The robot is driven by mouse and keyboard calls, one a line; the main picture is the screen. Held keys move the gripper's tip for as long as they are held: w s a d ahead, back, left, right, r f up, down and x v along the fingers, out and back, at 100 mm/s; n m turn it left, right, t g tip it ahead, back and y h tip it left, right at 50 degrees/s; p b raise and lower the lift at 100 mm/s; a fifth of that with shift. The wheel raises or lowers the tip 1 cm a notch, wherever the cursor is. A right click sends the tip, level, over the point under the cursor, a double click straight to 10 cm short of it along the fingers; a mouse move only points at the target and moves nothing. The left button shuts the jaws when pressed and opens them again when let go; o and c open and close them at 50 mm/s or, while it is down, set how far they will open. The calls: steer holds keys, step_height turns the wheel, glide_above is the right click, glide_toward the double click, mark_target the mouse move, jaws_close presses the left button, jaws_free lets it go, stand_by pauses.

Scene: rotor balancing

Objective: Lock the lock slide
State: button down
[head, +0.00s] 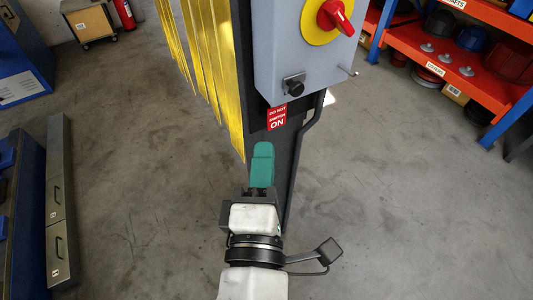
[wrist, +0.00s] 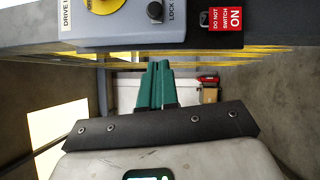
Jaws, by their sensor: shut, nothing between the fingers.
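The lock slide shows as a dark block with a round black knob (head: 293,88) on the lower front of a grey switch box (head: 300,62). The knob also shows at the top of the wrist view (wrist: 154,11), beside lettering that begins "LOCK". I cannot tell the slide's exact position. My gripper (head: 263,148), with green fingers, is shut and empty. It is below the box and apart from the knob. In the wrist view the fingertips (wrist: 159,64) point toward the box's lower side, with a gap between.
A red rotary handle (head: 334,14) on a yellow disc is above the knob. A red "DO NOT SWITCH ON" tag (head: 277,117) hangs below the box on the dark post. Yellow strips (head: 207,50) stand left. Orange shelves (head: 455,60) stand right.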

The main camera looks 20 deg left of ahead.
mark_target(304, 78)
steer(key=w, duration=0.3)
steer(key=w+r+p, duration=0.1)
steer(key=w, duration=0.2)
steer(key=w+p, duration=0.1)
steer(key=w, duration=0.3)
steer(key=shift+w+a+r, duration=0.1)
steer(key=shift+a+r, duration=0.1)
steer(key=w+d+p, duration=0.1)
steer(key=w+d, duration=0.1)
steer(key=w, duration=0.1)
steer(key=shift+d, duration=0.15)
steer(key=shift+s, duration=0.1)
